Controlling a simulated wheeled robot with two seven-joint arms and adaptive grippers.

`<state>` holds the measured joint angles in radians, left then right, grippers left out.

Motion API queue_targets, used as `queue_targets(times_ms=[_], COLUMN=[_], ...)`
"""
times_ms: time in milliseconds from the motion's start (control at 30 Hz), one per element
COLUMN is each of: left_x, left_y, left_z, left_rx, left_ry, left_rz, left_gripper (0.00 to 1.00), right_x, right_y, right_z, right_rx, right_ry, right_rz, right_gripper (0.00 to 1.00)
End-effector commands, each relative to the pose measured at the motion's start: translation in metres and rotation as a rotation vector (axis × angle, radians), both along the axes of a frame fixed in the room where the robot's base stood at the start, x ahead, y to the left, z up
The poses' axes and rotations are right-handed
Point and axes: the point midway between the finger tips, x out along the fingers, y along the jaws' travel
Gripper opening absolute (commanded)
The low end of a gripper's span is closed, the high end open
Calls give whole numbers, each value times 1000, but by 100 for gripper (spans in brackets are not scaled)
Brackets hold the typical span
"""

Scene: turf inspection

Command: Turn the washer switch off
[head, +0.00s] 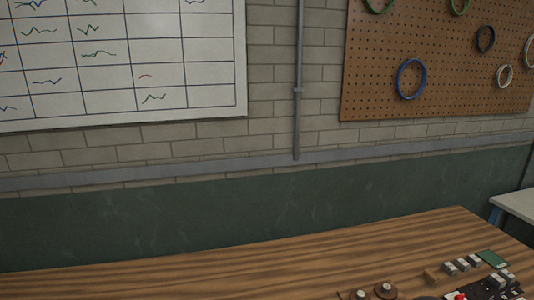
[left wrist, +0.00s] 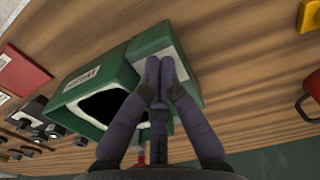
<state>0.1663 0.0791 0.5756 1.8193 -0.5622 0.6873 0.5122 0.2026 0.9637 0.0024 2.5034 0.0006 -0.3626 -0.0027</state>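No switch in view can be clearly told as the washer switch. In the head view, a row of small switch-like blocks (head: 462,265) sits on the table at the bottom right, with a dark panel (head: 492,286) and a red part in front of it. In the left wrist view, several dark knobs or switches (left wrist: 38,107) lie at the left edge. My left gripper (left wrist: 160,66) has its fingertips together over a green box (left wrist: 124,72) with a dark opening. I see nothing held between them, and contact with the box cannot be told. My right gripper is out of view.
The wooden table (head: 240,268) is bare at its middle and left in the head view. Two round brown parts (head: 386,290) lie near its front edge. The left wrist view shows a red box (left wrist: 22,72), a red object (left wrist: 309,106) and a yellow piece (left wrist: 309,15).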

Motion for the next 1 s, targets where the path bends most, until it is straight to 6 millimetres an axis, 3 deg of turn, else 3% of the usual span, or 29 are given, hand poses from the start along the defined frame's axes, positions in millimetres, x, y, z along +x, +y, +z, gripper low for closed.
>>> queue_targets(times_ms=[1000], left_x=[10], left_y=[-2], left_z=[1], left_rx=[-1], left_ry=[-6], left_rz=[0], left_gripper=[0], right_x=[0], right_y=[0], right_z=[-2], right_rx=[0], right_ry=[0], right_rz=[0], right_gripper=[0])
